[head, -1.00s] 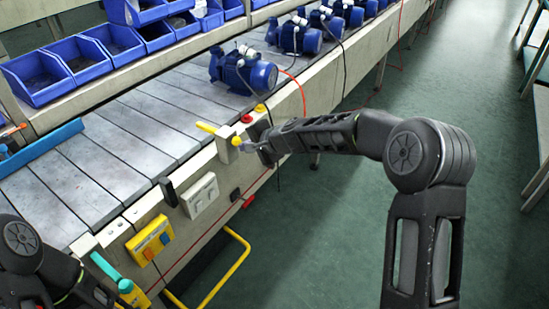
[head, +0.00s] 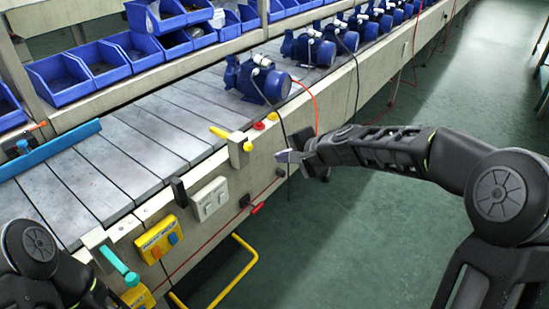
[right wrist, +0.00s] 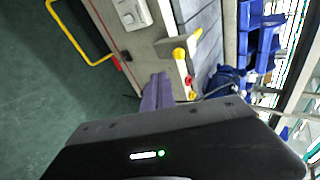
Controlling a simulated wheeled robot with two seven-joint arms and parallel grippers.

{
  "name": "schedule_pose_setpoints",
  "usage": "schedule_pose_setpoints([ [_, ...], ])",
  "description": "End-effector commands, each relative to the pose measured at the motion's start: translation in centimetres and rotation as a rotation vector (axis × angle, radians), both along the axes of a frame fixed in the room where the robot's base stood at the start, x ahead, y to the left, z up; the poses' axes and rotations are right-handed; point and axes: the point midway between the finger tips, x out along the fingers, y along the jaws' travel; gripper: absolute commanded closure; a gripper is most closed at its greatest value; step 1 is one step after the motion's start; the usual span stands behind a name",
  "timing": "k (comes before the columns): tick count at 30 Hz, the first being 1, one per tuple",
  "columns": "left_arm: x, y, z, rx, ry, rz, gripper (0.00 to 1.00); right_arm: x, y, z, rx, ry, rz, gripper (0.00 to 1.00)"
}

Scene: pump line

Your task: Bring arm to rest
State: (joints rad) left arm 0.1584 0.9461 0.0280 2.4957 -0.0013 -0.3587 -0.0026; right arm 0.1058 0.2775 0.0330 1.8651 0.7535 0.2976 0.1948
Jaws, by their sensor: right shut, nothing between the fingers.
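My right arm reaches in from the right in the head view. Its gripper (head: 287,156) is shut and empty, in front of the conveyor's side panel, to the right of a yellow lever (head: 220,132) on its bracket and apart from it. In the right wrist view the closed grey fingers (right wrist: 157,92) show with nothing between them. Of my left arm, only dark links (head: 32,250) show at the lower left; its gripper is not visible.
A blue pump (head: 262,82) stands on the slatted conveyor (head: 120,150), with several more behind. Blue bins (head: 62,80) line the rack. A yellow control box (head: 158,240) and a yellow floor rail (head: 232,275) are at the front. Green floor (head: 370,230) is free at right.

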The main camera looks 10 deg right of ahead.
Motion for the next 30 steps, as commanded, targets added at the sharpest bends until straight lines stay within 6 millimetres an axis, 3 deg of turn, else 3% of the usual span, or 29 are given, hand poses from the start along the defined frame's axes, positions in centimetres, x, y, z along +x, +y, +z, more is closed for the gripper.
schedule_pose_setpoints([
  [17, 0.0, 0.0, 0.0, 0.0, 0.0, 0.0, 0.64, -0.5, -0.3, 0.4, -0.001, 0.0, 0.001, 1.0],
  [22, 0.0, 0.0, 0.0, 0.0, 0.0, 0.001, 0.64, -0.1, -1.6, -0.3, -0.096, -0.039, -0.008, 1.0],
  [26, 0.0, 0.0, 0.2, 0.0, 0.001, 0.002, 0.64, -1.9, -1.9, -5.5, -0.272, -0.025, 0.05, 1.0],
  [30, 0.0, 0.0, 1.3, 0.0, 0.001, 0.002, 0.64, -6.1, -0.3, -13.8, -0.447, 0.037, 0.197, 1.0],
])
